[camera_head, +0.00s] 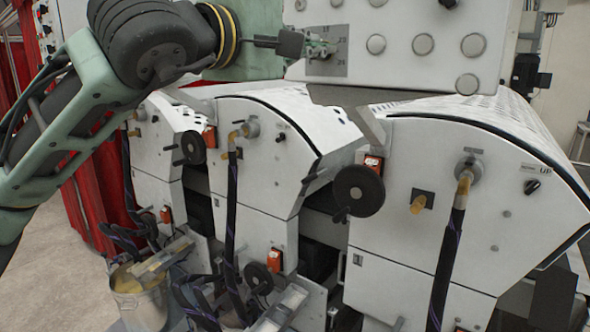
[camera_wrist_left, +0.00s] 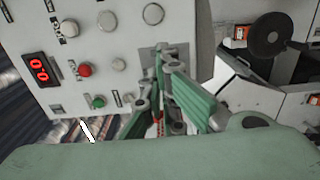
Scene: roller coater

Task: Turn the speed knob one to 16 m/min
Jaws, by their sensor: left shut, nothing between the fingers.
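My left gripper (camera_head: 318,48) reaches in from the left to the control panel (camera_head: 392,62). Its fingertips are at a grey dial plate (camera_head: 341,68) with small numbers along its edge. The fingers look shut, with nothing visible held between them. The speed knob itself cannot be made out; the fingers cover the middle of the plate. In the left wrist view the green fingers (camera_wrist_left: 160,75) come together in front of the same panel (camera_wrist_left: 110,35). I cannot tell whether they touch a knob. My right gripper is not in view.
In the left wrist view the panel carries a red digital display (camera_wrist_left: 41,70), a red button (camera_wrist_left: 85,69) and a green button (camera_wrist_left: 98,101). Below the panel stand white machine housings (camera_head: 270,155) with black handwheels (camera_head: 358,190) and hoses. A bucket (camera_head: 140,300) stands at lower left.

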